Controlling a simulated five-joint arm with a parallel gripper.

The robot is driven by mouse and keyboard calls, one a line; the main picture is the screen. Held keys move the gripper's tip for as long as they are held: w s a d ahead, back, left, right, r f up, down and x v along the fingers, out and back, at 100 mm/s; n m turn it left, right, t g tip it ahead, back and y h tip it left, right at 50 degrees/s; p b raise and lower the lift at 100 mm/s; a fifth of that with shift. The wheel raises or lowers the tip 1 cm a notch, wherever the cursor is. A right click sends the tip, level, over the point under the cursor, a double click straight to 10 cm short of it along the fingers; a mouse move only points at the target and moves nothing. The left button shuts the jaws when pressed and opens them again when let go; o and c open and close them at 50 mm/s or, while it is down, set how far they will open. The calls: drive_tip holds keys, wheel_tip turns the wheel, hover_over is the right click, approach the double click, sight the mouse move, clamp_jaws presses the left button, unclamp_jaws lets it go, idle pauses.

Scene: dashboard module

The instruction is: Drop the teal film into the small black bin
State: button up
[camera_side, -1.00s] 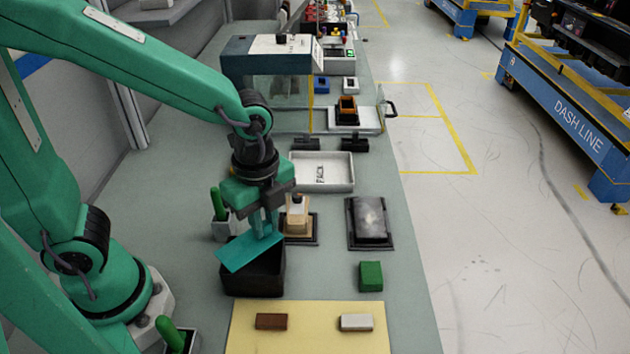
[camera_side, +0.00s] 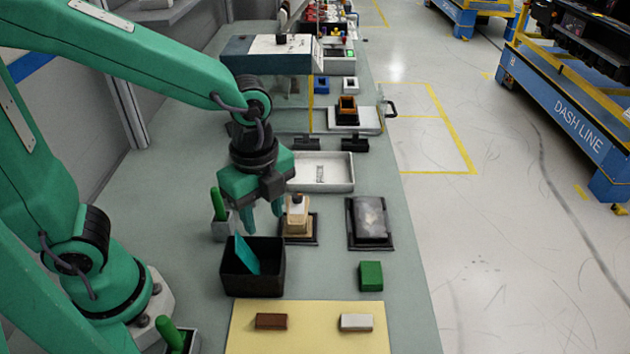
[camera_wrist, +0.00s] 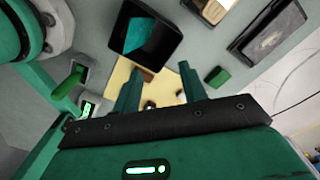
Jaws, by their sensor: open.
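The teal film (camera_side: 246,256) stands tilted inside the small black bin (camera_side: 268,284), leaning toward its left side with its top edge at about the rim. In the wrist view the film (camera_wrist: 138,34) lies within the dark walls of the bin (camera_wrist: 170,44). My gripper (camera_side: 262,222) is above and a little behind the bin, its fingers pointing down, apart and empty. In the wrist view the fingers of my gripper (camera_wrist: 160,80) are spread with nothing between them.
A beige fixture (camera_side: 297,216) stands just right of my gripper. A grey part on a black tray (camera_side: 369,220), a green block (camera_side: 371,276) and a white tray (camera_side: 322,183) lie nearby. A green-handled tool (camera_side: 218,207) stands in a holder on the left. A yellow mat (camera_side: 306,338) lies in front.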

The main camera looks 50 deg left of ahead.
drive_tip(key=shift+r, duration=2.85)
drive_tip(key=shift+a, duration=0.1)
drive_tip(key=s+a+r+n+t, duration=0.3)
drive_tip(key=a+n+t, duration=0.2)
drive_tip(key=a+n, duration=0.6)
drive_tip(key=n, duration=0.7)
drive_tip(key=shift+a+r+t, duration=0.15)
drive_tip(key=shift+r+t, duration=0.05)
drive_tip(key=shift+t, duration=0.1)
